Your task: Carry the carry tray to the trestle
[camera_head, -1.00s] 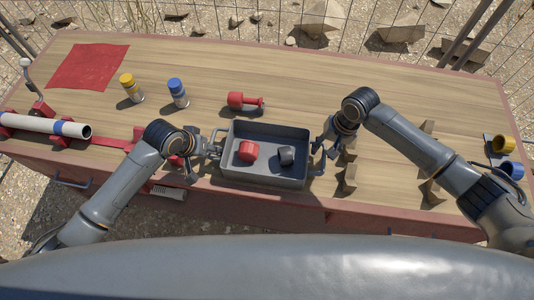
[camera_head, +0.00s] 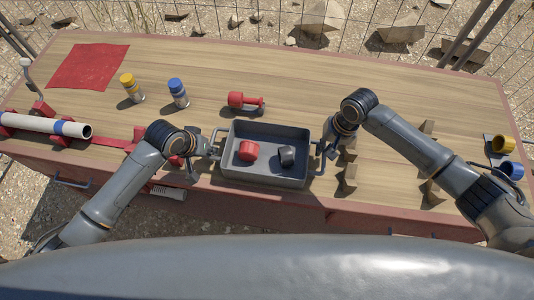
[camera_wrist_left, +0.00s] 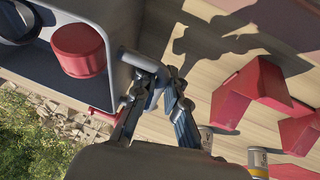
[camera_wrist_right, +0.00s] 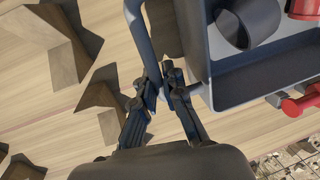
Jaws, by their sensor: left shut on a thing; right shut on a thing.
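The grey carry tray (camera_head: 265,182) is at the front middle of the bench, roughly level, its near side over the bench's front edge. I cannot tell if it touches the bench. It holds a red round piece (camera_head: 248,151) and a dark cup (camera_head: 287,156). My left gripper (camera_head: 212,150) is shut on its left handle, also seen in the left wrist view (camera_wrist_left: 140,60). My right gripper (camera_head: 324,150) is shut on its right handle, seen in the right wrist view (camera_wrist_right: 140,35). Notched wooden supports, perhaps the trestle, stand right of the tray (camera_head: 349,178) and further right (camera_head: 431,192).
A red-handled tool (camera_head: 240,100) lies just behind the tray. Yellow-capped (camera_head: 132,88) and blue-capped (camera_head: 178,93) bottles stand behind left. A white pipe (camera_head: 45,125) rests on red holders at left. The back right is clear.

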